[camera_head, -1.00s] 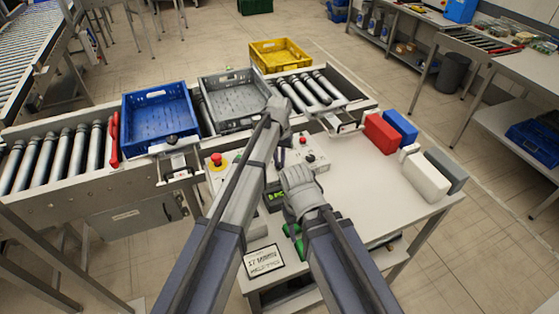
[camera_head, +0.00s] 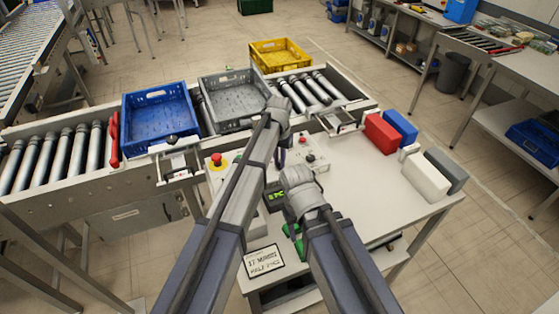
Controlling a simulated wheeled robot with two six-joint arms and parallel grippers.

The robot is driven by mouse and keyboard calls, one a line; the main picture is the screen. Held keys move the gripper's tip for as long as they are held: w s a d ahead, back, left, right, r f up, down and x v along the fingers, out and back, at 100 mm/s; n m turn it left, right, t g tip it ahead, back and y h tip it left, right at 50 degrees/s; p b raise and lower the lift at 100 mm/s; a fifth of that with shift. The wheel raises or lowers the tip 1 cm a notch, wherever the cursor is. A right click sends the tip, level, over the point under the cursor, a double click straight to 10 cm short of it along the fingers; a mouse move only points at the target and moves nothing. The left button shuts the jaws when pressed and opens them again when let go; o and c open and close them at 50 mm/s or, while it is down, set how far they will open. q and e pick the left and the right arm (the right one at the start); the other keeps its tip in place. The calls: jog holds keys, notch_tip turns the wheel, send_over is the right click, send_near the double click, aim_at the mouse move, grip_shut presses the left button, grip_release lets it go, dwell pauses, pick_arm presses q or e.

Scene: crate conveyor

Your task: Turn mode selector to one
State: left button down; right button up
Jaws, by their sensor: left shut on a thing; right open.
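The control panel (camera_head: 312,167) stands on the white table, partly covered by my arms. A small green-lit display (camera_head: 276,194) shows between the arms.
A blue crate (camera_head: 128,133) and a grey crate (camera_head: 207,109) sit on the roller conveyor, with a yellow crate (camera_head: 258,62) behind. Red (camera_head: 381,133), blue (camera_head: 401,126), white (camera_head: 425,180) and grey (camera_head: 447,170) blocks stand on the table's right. The table's middle right is clear.

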aim_at(279, 164)
pick_arm(q)
jog(key=c, duration=0.9)
grip_release()
notch_tip(279, 164, up, 8)
jog(key=p, duration=0.8)
jog(key=shift+f, duration=0.1)
pick_arm(e)
notch_tip(279, 164, up, 8)
jog(key=shift+f, duration=0.15)
